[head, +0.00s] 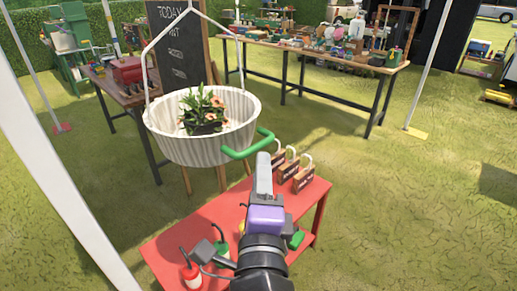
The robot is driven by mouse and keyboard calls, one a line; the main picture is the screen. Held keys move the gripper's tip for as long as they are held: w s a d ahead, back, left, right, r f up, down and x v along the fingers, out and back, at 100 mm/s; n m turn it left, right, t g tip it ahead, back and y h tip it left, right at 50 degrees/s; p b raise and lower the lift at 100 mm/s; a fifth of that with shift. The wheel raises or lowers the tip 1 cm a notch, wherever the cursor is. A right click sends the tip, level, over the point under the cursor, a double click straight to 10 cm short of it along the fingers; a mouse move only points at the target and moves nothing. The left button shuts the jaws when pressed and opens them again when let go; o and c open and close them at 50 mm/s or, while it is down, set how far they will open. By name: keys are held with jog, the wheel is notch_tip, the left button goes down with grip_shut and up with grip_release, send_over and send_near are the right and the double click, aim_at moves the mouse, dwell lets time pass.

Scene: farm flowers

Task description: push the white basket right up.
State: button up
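The white basket (170,140) hangs from white straps above and left of the red table. It is ribbed and round. A potted plant (203,112) with orange-pink flowers sits inside it. A green handle (248,149) juts from the basket's front right side. My gripper (263,162) is just right of the handle, over the red table, pointing up and away. Its grey finger is seen nearly end-on, and I cannot tell whether it touches the handle or whether the fingers are apart.
The red table (165,248) holds several small wooden crates with handles (303,176) and red-and-white bottles (190,272). A chalkboard (180,48) stands behind the basket. A long cluttered table (330,58) is farther back. White poles (432,65) flank the scene. Grass at right is open.

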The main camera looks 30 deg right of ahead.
jog(key=p+x, duration=0.2)
jog(key=x, duration=0.4)
jog(key=shift+w, duration=0.4)
jog(key=shift+a, duration=0.1)
grip_shut()
jog(key=c, duration=0.7)
grip_release()
jog(key=o, duration=0.7)
jog(key=shift+f, duration=0.1)
